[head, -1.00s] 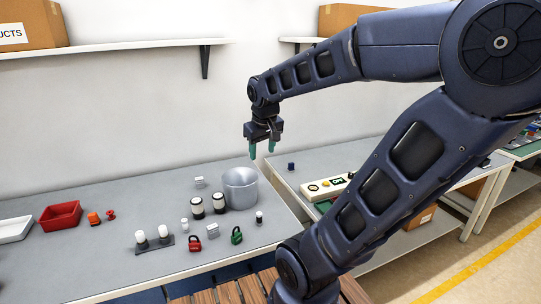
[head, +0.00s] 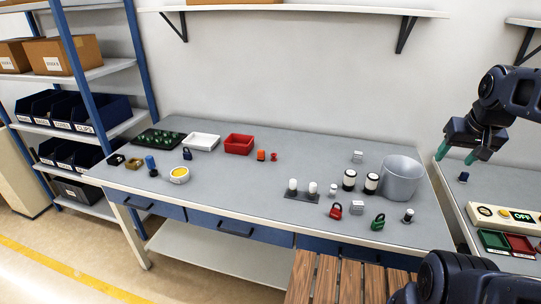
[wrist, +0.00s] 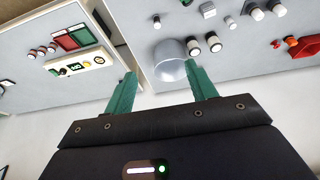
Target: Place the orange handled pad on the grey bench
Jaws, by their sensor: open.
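A small orange item (head: 261,155), which may be the handled pad, stands on the grey bench (head: 230,183) just right of the red tray. It is too small to make out a handle. It also shows at the right of the wrist view (wrist: 291,40). My gripper (head: 456,154) is at the right of the head view, open and empty, with green fingers pointing down. It is well right of the orange item, above the right-hand table. In the wrist view its fingers (wrist: 160,84) are spread apart with nothing between them.
A red tray (head: 239,143) and white tray (head: 201,142) stand at the back. A grey pot (head: 402,178), two black-and-white cylinders and red and green padlocks (head: 378,222) crowd the bench's right end. A button panel (head: 505,216) lies on the right-hand table. The bench's middle front is clear.

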